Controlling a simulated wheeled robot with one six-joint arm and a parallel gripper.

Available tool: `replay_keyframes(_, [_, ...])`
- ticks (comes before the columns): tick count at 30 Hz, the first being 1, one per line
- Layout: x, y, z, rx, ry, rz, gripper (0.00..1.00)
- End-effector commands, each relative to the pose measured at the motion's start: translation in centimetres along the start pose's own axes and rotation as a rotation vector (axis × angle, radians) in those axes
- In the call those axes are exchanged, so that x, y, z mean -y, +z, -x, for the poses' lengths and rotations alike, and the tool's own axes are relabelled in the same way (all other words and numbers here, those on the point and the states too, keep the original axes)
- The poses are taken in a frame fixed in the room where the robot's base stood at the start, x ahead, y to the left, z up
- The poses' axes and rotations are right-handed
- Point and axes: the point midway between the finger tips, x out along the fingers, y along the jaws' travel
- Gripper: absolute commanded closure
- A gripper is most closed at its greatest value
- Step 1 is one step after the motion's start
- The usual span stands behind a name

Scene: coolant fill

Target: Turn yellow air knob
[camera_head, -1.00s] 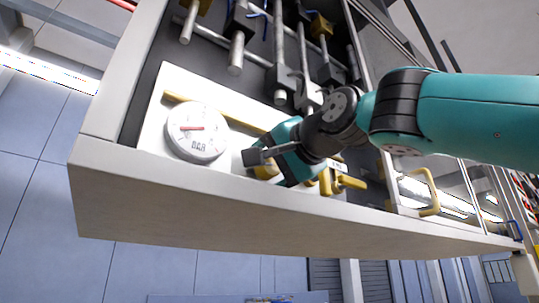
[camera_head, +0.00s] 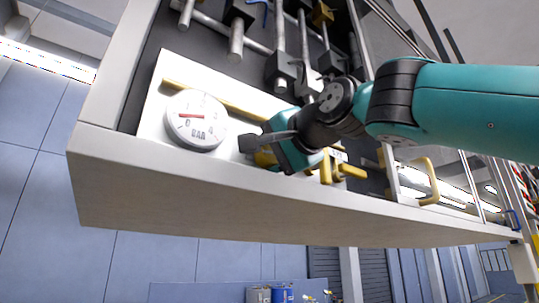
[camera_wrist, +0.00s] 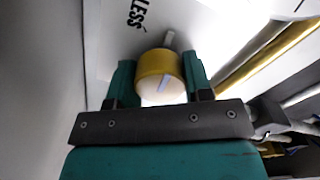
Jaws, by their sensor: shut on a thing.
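The yellow air knob (camera_wrist: 158,66) sits between the two teal fingers of my gripper (camera_wrist: 160,85) in the wrist view. It has a white end face with a pale bluish mark running diagonally across it. The fingers are shut on its sides. In the head view my gripper (camera_head: 262,150) is at the panel, just right of the gauge, and the knob (camera_head: 265,159) is mostly hidden behind it. A round white pressure gauge (camera_head: 197,120) marked BAR has a red needle pointing left.
A yellow pipe (camera_head: 215,99) runs along the white panel above the gauge. A yellow valve handle (camera_head: 340,172) is right of my gripper. A pale frame edge (camera_head: 230,178) borders the panel below. A yellow grab handle (camera_head: 430,180) is farther right.

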Motion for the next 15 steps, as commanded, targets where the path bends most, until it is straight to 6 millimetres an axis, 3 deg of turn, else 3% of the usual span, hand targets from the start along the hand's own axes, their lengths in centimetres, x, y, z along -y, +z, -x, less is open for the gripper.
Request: replay_keyframes(15, [-0.14,0.06,0.01,0.0,0.001,-0.419,0.77])
